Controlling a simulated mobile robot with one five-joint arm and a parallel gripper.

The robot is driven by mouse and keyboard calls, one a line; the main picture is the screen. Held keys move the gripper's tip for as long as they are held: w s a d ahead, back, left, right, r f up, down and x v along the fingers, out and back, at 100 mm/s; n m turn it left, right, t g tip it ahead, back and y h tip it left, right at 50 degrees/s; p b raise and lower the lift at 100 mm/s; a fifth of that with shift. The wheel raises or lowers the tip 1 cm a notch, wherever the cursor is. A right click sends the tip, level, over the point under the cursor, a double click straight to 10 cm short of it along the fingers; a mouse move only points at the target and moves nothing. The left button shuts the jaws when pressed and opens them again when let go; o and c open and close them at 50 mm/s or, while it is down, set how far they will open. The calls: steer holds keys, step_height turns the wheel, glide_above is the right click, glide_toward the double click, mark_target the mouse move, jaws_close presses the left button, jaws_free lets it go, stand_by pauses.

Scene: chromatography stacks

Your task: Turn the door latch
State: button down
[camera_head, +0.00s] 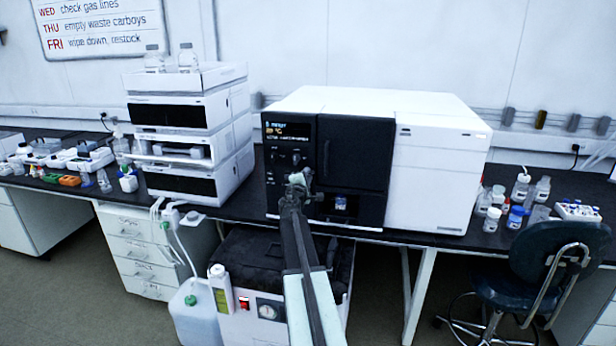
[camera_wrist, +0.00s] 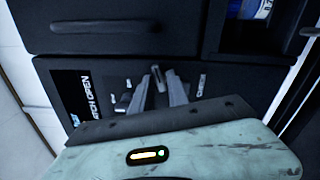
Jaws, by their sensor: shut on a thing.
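The door latch (camera_wrist: 157,76) is a small dark grey lever on a black panel in the wrist view. My gripper (camera_wrist: 163,92) is shut on it, with one finger on each side and the lever's tip showing between them. In the head view my gripper (camera_head: 298,180) is at the black panel's lower part and hides the latch. The black door (camera_head: 358,152) is closed, with a vertical bar handle at its left edge.
The white instrument (camera_head: 440,180) stands on a dark bench. A stack of white modules (camera_head: 190,120) with bottles on top stands to the left. Bottles (camera_head: 490,218) and a chair (camera_head: 555,250) are on the right. A black-topped pump unit (camera_head: 250,265) is under the bench.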

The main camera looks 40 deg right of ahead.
steer(key=shift+a+f+m, duration=0.1)
steer(key=shift+m, duration=1.4)
steer(key=c, duration=1.5)
jaws_free()
steer(key=v, duration=0.7)
steer(key=shift+s+a, duration=0.2)
steer(key=shift+a, duration=0.15)
